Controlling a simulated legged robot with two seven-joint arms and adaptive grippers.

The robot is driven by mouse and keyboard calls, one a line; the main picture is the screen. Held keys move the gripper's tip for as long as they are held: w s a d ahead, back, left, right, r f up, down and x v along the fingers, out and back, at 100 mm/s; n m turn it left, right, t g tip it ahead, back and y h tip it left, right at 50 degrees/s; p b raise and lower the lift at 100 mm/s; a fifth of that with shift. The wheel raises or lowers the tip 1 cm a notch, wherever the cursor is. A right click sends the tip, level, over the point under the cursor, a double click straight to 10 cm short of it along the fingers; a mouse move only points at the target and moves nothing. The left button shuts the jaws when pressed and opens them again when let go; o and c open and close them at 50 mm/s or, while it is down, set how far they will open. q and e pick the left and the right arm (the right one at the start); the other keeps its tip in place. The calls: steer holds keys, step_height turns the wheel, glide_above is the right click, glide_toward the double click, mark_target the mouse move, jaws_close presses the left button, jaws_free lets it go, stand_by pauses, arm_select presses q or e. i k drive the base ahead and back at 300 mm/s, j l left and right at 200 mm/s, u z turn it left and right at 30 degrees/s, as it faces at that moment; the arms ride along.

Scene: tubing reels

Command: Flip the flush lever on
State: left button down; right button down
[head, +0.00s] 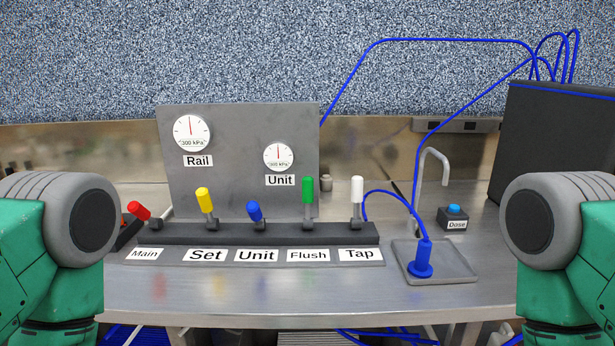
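The flush lever (308,192) has a green handle and stands upright above the "Flush" label (308,255). It sits on a dark bar (290,235) in a row of levers. The white tap lever (357,190) beside it is also upright. Parts of my two arms show at the left and right edges, apart from the levers. Neither gripper is in view.
A grey panel (240,180) with two gauges stands behind the levers. To the right are a tray (455,268) holding a blue fitting (421,262), a curved spout (433,155), a Dose button (454,212) and a black box (555,140). Blue tubing arches above. The front counter is clear.

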mark_target(308, 182)
steer(key=i+j+z, duration=0.3)
steer(key=i+j, duration=0.4)
steer(key=j, duration=0.15)
